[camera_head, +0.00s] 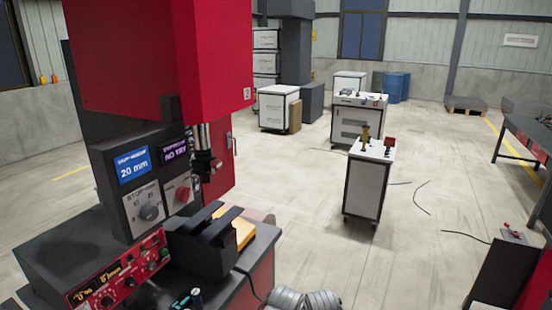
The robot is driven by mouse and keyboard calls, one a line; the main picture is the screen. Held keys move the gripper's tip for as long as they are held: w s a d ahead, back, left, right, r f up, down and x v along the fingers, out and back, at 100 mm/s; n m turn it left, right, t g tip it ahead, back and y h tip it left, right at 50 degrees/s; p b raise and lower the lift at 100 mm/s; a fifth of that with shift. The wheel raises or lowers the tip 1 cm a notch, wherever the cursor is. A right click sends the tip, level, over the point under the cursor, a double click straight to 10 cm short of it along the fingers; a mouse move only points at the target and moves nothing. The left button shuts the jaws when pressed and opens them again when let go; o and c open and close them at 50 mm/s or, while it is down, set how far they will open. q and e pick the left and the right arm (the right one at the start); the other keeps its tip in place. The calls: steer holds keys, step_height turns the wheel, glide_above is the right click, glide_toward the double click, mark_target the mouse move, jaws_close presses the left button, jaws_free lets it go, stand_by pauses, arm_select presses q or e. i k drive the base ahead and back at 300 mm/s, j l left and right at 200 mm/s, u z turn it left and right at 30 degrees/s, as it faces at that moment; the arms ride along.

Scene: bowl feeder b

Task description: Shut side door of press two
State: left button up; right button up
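A large red press (150,55) fills the left of the head view. A red panel with a slim handle (234,143), which looks like its side door (222,165), shows past the press's right side. The press head and spindle partly hide this panel, and I cannot tell how far it stands open. Neither of my grippers can be made out in the view.
A control box (148,205) and a red button panel (118,272) stand at front left. A black forked fixture (205,243) sits beside a yellow block (241,232). Grey ribbed coils (303,299) lie at the bottom edge. A white cart (368,185) stands right of centre, with open floor around it.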

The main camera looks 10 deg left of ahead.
mark_target(223, 181)
steer(key=i+l+u, duration=0.2)
steer(key=i+u, duration=0.2)
steer(key=i+l+u, duration=0.3)
steer(key=u, duration=0.15)
steer(key=i+l, duration=0.2)
steer(key=l, duration=0.15)
steer(key=i+l+u, duration=0.15)
steer(key=l, duration=0.25)
steer(key=i+l, duration=0.2)
steer(key=l, duration=0.2)
steer(key=i+l+u, duration=0.15)
steer(key=l, duration=0.2)
steer(key=i+l, duration=0.15)
steer(key=l, duration=0.25)
steer(key=i+l+u, duration=0.15)
steer(key=i+l, duration=0.15)
steer(key=i+l+u, duration=0.2)
steer(key=l, duration=0.25)
steer(key=i+l+u, duration=0.1)
steer(key=i, duration=0.45)
